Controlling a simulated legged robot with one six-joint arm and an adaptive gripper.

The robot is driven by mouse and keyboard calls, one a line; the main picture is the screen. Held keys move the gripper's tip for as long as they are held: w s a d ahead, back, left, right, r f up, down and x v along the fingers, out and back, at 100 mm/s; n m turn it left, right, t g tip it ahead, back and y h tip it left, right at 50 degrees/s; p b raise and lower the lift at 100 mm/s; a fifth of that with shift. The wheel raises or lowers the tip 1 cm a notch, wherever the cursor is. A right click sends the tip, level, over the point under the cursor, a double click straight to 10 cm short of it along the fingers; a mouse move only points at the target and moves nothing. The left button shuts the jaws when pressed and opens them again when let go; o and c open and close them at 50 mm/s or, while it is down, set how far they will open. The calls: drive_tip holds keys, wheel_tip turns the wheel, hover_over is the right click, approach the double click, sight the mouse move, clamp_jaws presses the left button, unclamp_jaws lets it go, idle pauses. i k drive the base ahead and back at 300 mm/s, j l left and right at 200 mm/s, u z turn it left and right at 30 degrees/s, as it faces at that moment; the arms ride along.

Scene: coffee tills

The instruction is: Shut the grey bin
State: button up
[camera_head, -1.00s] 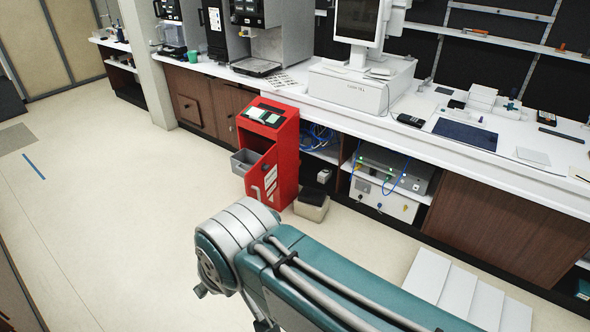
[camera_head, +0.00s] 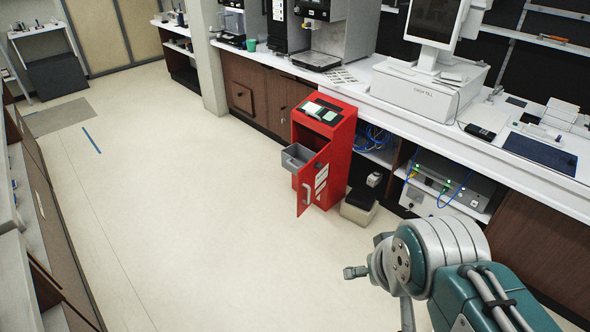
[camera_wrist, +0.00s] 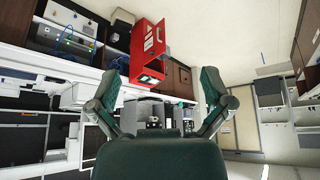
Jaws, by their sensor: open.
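The grey bin (camera_head: 298,156) is a box drawer that sticks out to the left from the red cabinet (camera_head: 325,150). It is pulled out, and its open top shows. The cabinet's red front door (camera_head: 312,184), with a pale handle, stands swung open in front of it. In the wrist view the scene is upside down and the red cabinet (camera_wrist: 147,50) is at top centre. My gripper (camera_wrist: 158,80) is open and empty, its two green-grey fingers wide apart, and well away from the cabinet.
A small bin-like box (camera_head: 358,207) with a dark top stands right of the cabinet. The white counter (camera_head: 400,95) with a till and coffee machines runs behind. Open floor (camera_head: 190,220) lies left and in front. Another counter stands along the left edge.

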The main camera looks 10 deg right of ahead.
sight(294, 157)
drive_tip(key=i+l, duration=0.1)
drive_tip(key=i, duration=2.85)
drive_tip(key=u, duration=0.05)
